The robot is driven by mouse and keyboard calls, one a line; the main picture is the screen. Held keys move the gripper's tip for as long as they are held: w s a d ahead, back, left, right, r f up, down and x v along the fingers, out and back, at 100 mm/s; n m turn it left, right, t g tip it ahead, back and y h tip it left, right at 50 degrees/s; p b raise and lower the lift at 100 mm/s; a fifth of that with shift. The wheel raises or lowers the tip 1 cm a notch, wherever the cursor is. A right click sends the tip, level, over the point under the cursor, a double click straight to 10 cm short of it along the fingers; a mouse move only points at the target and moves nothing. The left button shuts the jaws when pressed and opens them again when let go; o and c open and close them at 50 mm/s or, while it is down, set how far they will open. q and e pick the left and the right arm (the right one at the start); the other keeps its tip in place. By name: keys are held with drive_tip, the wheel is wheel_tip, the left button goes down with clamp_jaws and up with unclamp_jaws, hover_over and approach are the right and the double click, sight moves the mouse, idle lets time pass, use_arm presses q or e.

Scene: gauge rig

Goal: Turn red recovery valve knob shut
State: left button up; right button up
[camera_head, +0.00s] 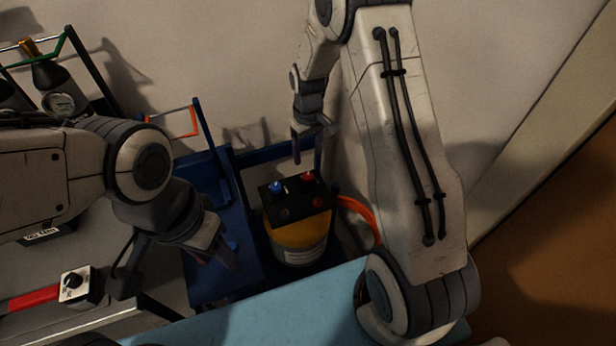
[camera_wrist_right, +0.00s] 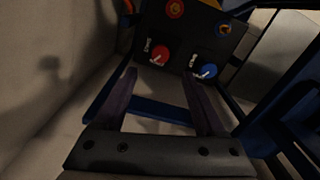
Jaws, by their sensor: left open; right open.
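The red knob (camera_head: 308,176) sits on the black top panel (camera_head: 293,200) of a yellow recovery tank (camera_head: 298,238). In the right wrist view the red knob (camera_wrist_right: 160,54) has a white pointer mark and lies just beyond and between my fingertips. A blue knob (camera_head: 277,187) sits beside it on the panel; it also shows in the right wrist view (camera_wrist_right: 208,70). My right gripper (camera_head: 308,150) is open and empty above the red knob, apart from it. My left gripper (camera_head: 216,256) is open and empty, left of the tank.
A blue frame (camera_head: 243,278) surrounds the tank, and an orange hose (camera_head: 356,213) curves off its right side. Dark bottles with a gauge (camera_head: 60,103) stand at upper left. A white box with a black dial (camera_head: 75,284) and red handle lies at lower left.

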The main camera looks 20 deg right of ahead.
sight(308, 176)
wheel_tip(308, 176, down, 9)
drive_tip(key=shift+f+b, duration=0.1)
drive_tip(key=shift+b, duration=0.7)
drive_tip(key=shift+c, duration=0.4)
clamp_jaws()
